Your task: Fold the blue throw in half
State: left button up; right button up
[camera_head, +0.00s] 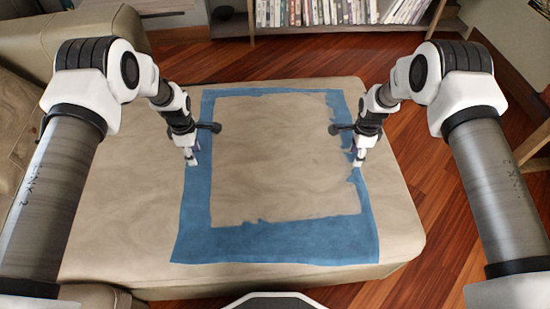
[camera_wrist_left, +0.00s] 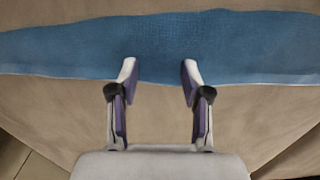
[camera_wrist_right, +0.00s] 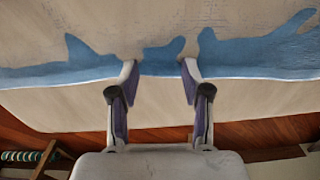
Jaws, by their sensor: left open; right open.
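The blue throw (camera_head: 270,243) lies flat on the beige ottoman (camera_head: 120,210) and shows as a blue border around a large beige middle with ragged inner edges. The near band is the widest. My left gripper (camera_head: 191,160) is open at the throw's left band; in the left wrist view its fingertips (camera_wrist_left: 160,72) straddle the outer edge of the blue band (camera_wrist_left: 230,45). My right gripper (camera_head: 357,158) is open at the right band; in the right wrist view its fingertips (camera_wrist_right: 159,70) are over the narrow, ragged blue strip (camera_wrist_right: 60,72). I cannot tell whether the fingertips touch the cloth.
A beige sofa (camera_head: 60,45) stands at the far left. A bookshelf with books (camera_head: 320,12) is at the back. Wooden floor (camera_head: 440,190) is open to the right of the ottoman, and a wooden furniture leg (camera_head: 533,145) stands at the right edge.

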pick_arm(q)
jog(key=shift+s, duration=0.1)
grip_shut()
pick_arm(e)
jog(key=shift+s, duration=0.1)
grip_shut()
